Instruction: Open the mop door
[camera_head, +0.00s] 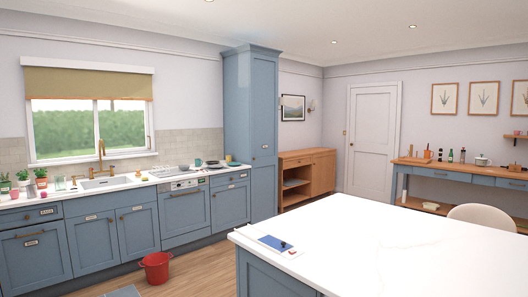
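No door in view carries a label that I can read as mop. A tall blue cupboard (252,110) stands at the end of the counter run, and its doors look shut. A small handle or label shows on its front, too small to read. Low blue cabinet doors (92,242) under the counter bear small pale labels that I cannot read; they also look shut. A white panelled door (372,140) in the back wall is shut. Neither of my grippers is in view.
A white-topped island (390,255) fills the front right, with a blue tablet-like item (276,243) on it. A red bucket (156,266) stands on the floor by the cabinets. A wooden sideboard (322,172) stands at the back.

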